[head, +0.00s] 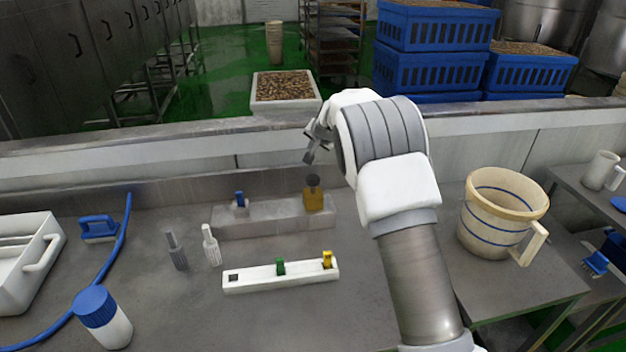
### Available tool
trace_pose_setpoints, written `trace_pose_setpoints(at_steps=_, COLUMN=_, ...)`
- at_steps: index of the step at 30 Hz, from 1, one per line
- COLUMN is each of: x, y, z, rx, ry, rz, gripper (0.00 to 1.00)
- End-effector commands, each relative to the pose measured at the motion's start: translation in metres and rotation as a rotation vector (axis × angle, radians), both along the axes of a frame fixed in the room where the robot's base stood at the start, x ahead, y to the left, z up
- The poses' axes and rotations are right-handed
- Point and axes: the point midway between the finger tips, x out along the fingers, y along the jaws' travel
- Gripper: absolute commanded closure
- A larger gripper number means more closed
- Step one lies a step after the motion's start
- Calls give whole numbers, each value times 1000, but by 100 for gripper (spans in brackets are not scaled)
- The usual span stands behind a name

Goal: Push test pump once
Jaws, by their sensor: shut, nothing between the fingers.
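A small amber block with a dark round top (313,198) stands at the right end of a low grey ledge (272,218). It looks like the test pump, but I see no label. My gripper (309,158) is shut and empty, pointing down, a little above the dark top in the picture. They look apart; the exact height gap is hard to tell. A small blue-topped part (240,202) stands at the left of the same ledge.
In front lies a white strip (250,282) with green and yellow levers. Two small upright bottles (212,245) stand left of it. A cream jug (500,215) stands right of my arm. A blue-capped bottle (103,318), hose and white tray are at left.

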Motion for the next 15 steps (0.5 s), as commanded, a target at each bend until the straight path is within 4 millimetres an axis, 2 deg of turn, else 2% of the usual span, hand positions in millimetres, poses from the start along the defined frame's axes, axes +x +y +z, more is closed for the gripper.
trace_pose_setpoints(at_steps=1, x=0, y=0, z=-10, rx=0, ry=1, rz=0, gripper=100)
trace_pose_setpoints(at_steps=9, x=0, y=0, z=-49, rx=0, ry=1, rz=0, gripper=100)
trace_pose_setpoints(at_steps=15, x=0, y=0, z=-72, rx=1, ry=1, rz=0, gripper=100)
